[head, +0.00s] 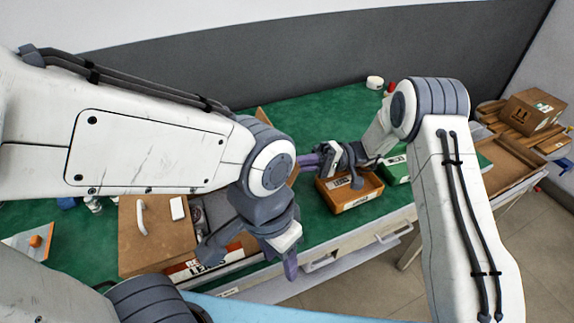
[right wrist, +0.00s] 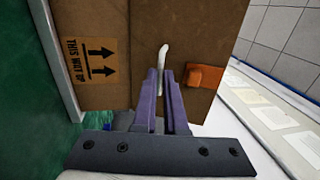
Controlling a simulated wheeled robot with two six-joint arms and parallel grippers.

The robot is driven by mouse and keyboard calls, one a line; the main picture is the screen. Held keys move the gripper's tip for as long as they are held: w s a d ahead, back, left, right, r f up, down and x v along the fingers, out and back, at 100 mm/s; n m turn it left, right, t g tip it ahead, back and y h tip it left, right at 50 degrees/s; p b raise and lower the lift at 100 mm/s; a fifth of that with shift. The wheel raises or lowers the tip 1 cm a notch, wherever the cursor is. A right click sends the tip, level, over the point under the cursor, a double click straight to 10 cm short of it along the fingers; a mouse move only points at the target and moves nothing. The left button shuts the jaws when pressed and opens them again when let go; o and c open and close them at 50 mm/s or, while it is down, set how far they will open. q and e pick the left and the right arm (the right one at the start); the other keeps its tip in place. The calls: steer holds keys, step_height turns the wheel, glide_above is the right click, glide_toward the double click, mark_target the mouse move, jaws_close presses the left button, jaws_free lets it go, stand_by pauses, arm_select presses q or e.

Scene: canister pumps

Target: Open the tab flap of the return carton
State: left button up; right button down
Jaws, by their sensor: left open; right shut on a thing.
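The return carton is brown cardboard and fills the upper middle of the right wrist view (right wrist: 195,35). Its side has an orange label with two arrows and "THIS WAY UP" (right wrist: 88,60). A white tab (right wrist: 164,54) stands at the tips of my right gripper (right wrist: 161,76), whose purple fingers are close together on it. In the head view, my right gripper (head: 308,160) points left toward a carton mostly hidden behind my left arm; only brown edges (head: 262,114) show. My left gripper (head: 288,264) is open and empty, pointing down near the table's front edge.
An orange piece (right wrist: 205,77) sits on the carton, right of the fingers. A brown box with a white handle (head: 130,245) stands at left. An orange-brown tray (head: 349,201) and a green box (head: 397,168) lie right of centre. The green table's back is mostly clear.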

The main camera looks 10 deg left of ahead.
arm_select(q)
steer(key=shift+w+f, duration=0.15)
steer(key=shift+f, duration=0.1)
arm_select(e)
steer(key=shift+a+f, duration=0.1)
steer(key=shift+a, duration=0.05)
steer(key=c, duration=1)
jaws_free()
steer(key=shift+o, duration=0.2)
